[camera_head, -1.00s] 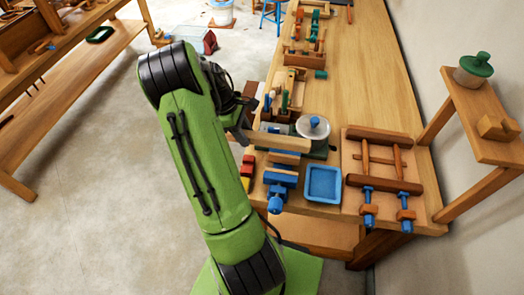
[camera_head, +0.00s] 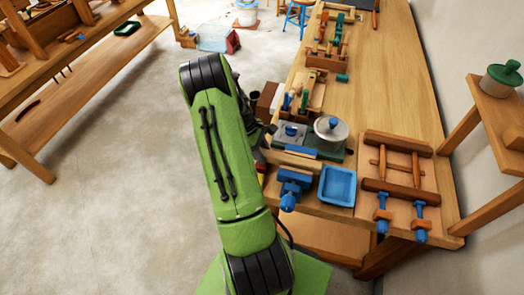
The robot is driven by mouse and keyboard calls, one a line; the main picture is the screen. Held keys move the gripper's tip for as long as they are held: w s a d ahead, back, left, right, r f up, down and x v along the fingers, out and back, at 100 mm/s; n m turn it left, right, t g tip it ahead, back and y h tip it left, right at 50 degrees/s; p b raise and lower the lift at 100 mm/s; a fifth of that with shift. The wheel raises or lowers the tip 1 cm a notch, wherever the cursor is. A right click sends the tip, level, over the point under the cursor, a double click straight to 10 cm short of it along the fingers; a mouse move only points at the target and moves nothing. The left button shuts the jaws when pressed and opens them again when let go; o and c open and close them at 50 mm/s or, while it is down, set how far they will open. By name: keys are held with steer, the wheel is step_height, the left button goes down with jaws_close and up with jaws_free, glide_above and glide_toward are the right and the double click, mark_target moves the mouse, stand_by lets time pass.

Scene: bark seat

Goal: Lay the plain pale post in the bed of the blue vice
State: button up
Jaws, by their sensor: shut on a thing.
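The blue vice (camera_head: 294,180) stands at the near end of the long bench, its blue screw end toward me. A plain pale post (camera_head: 302,151) shows just beyond the vice, in front of the green-based machine. Its left part runs toward my arm and is covered. My gripper (camera_head: 264,136) is partly hidden behind my green arm, to the left of the vice and at the bench's left edge. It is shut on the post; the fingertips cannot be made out. The post appears beyond the vice bed, not in it.
A blue tray (camera_head: 337,185) sits right of the vice. A wooden frame with blue-ended clamps (camera_head: 398,180) lies further right. The machine with a round pale wheel (camera_head: 331,129) stands behind the vice. A shelf (camera_head: 493,110) is on the right wall. Open floor lies left.

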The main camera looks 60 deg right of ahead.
steer(key=shift+f, duration=0.2)
steer(key=o, duration=1.2)
steer(key=shift+r, duration=0.15)
